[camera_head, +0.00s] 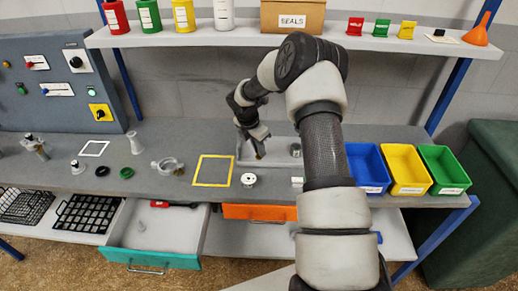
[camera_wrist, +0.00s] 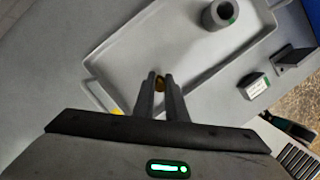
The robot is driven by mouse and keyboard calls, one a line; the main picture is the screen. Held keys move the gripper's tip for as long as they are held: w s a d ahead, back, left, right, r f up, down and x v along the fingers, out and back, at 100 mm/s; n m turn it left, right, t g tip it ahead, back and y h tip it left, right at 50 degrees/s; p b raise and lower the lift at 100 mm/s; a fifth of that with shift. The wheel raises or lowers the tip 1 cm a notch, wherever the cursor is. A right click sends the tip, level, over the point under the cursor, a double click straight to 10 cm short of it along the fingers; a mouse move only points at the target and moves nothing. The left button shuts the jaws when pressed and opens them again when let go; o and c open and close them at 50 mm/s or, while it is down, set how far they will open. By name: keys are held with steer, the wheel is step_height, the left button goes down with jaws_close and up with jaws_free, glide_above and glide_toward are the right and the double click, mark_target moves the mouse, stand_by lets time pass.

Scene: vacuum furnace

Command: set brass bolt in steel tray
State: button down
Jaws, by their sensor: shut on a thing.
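My gripper (camera_head: 259,153) is above the steel tray (camera_head: 280,130) on the grey bench in the head view. The fingers cover most of the bolt. The tray is shallow, and its raised rim (camera_wrist: 110,42) runs around the fingers in the wrist view. The bolt's height above the tray floor is hard to tell. My arm hides the tray's right part in the head view.
A grey hollow cylinder (camera_wrist: 219,15) stands in the tray's far corner in the wrist view. A yellow square outline (camera_head: 213,170) and a white round part (camera_head: 248,180) are beside the tray. Blue (camera_head: 367,166), yellow (camera_head: 405,168) and green (camera_head: 443,168) bins stand right. A shelf (camera_head: 230,37) spans above.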

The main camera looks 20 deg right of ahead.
steer(key=c, duration=1.8)
jaws_free()
steer(key=shift+f, duration=0.1)
